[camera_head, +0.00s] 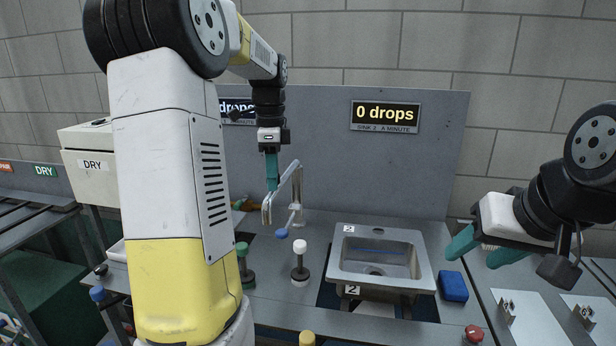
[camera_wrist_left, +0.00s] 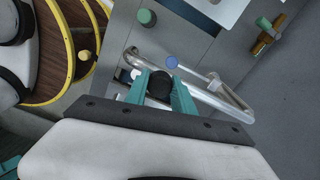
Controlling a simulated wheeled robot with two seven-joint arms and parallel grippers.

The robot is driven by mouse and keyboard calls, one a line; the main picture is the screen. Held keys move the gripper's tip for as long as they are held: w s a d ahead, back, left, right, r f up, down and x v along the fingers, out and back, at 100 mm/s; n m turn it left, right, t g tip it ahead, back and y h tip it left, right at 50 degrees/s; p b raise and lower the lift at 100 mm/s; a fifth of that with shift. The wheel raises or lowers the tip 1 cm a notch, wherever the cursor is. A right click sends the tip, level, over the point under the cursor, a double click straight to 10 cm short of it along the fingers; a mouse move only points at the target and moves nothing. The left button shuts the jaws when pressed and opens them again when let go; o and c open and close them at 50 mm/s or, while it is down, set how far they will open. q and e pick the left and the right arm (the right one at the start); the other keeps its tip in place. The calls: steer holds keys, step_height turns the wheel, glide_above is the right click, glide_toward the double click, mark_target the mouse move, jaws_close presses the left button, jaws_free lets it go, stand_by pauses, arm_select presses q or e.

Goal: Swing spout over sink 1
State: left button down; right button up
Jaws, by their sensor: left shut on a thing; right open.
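The chrome spout (camera_head: 285,182) rises from its post near the back panel and bends down at its free end, left of sink 2 (camera_head: 431,272). It also crosses the left wrist view (camera_wrist_left: 222,103). My left gripper (camera_head: 271,186) reaches down at the spout's free end and is shut on it. In the left wrist view a dark round piece (camera_wrist_left: 160,84) sits between my teal fingers. Sink 1 is not clearly visible in the head view; my left arm covers that side. My right gripper (camera_head: 478,252) is open and empty, right of sink 2.
A blue-handled tap (camera_head: 282,233) is by the spout's post. A white-topped post (camera_head: 300,262) and a green knob (camera_head: 242,249) stand in front. A blue block (camera_head: 453,287) lies right of sink 2. The "0 drops" display (camera_head: 386,115) hangs on the back panel.

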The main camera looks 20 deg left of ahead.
arm_select(q)
steer(key=w+a+m, duration=0.3)
steer(key=a+m, duration=0.1)
steer(key=a, duration=0.4)
steer(key=w+a+m, duration=0.3)
steer(key=a+m, duration=0.2)
steer(key=a, duration=0.4)
steer(key=shift+w, duration=0.15)
steer(key=shift+r, duration=0.1)
steer(key=c, duration=1.1)
jaws_free()
steer(key=shift+w, duration=0.1)
steer(key=shift+o, duration=0.2)
step_height(320, 180, up, 8)
